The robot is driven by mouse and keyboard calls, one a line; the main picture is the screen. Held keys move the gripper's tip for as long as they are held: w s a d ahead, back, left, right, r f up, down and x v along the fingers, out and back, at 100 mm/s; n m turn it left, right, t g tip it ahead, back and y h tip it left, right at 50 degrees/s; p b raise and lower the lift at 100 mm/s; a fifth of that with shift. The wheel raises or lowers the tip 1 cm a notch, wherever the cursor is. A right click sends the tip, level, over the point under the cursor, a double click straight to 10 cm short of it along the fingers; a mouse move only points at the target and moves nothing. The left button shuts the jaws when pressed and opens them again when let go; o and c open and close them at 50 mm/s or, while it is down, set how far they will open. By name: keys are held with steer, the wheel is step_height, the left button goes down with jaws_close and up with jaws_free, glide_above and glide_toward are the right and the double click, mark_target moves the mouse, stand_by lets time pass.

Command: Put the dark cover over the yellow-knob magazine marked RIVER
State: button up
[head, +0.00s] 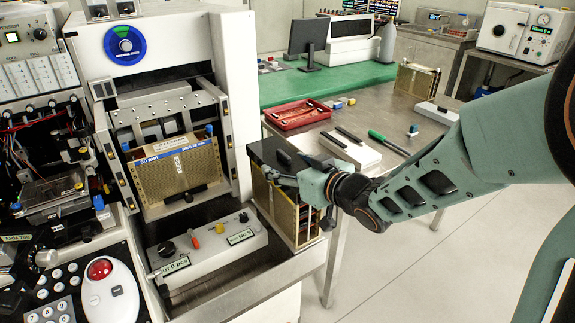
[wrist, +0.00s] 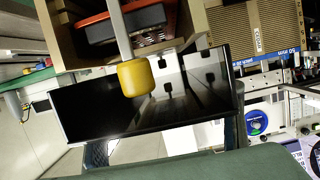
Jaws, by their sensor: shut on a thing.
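My gripper (head: 290,178) is shut on the dark cover (head: 268,152), a black glossy piece at the top of a gold-sided magazine (head: 297,217) beside the machine. In the wrist view the dark cover (wrist: 75,112) spans the middle, with my fingers partly hidden at its lower edge. A yellow knob (wrist: 140,78) on a grey rod shows in front of it. The magazine's tan wall (wrist: 60,42) is above. I cannot tell whether the cover is seated or held just above. The name RIVER is not readable.
Another magazine (head: 178,178) with a blue label sits in the machine at the left. A control box (head: 205,252) with small knobs is in front. A red tray (head: 297,115), white block (head: 350,150) and green-handled tool (head: 388,142) lie on the steel table. A further magazine (head: 416,80) stands behind.

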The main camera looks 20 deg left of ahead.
steer(key=shift+f+b, duration=0.6)
steer(key=shift+f, duration=0.15)
stand_by(0.4)
steer(key=o, duration=1.2)
steer(key=shift+o, duration=0.2)
